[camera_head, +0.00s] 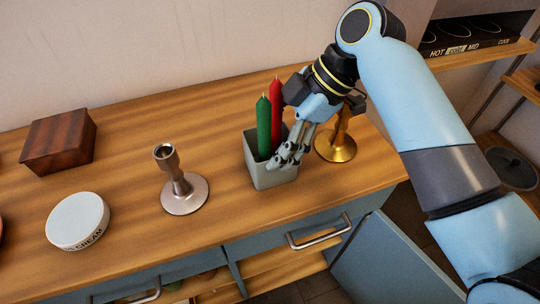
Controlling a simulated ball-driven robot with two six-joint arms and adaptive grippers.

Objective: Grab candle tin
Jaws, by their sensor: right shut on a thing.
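The candle tin (262,174) is a grey, square, open-topped holder standing upright on the wooden top. A green candle (263,130) and a red candle (275,105) stand in it. My right gripper (284,158) reaches in from the upper right and is shut on the tin at its right side. Its fingers hide the tin's right rim and part of that wall. My left gripper is not in view.
A brass candlestick (336,146) stands close behind my right gripper, partly hidden by it. A silver candlestick (182,190), a round white cream tin (77,220) and a dark wooden box (59,141) stand to the left. The cabinet front has a drawer handle (319,233).

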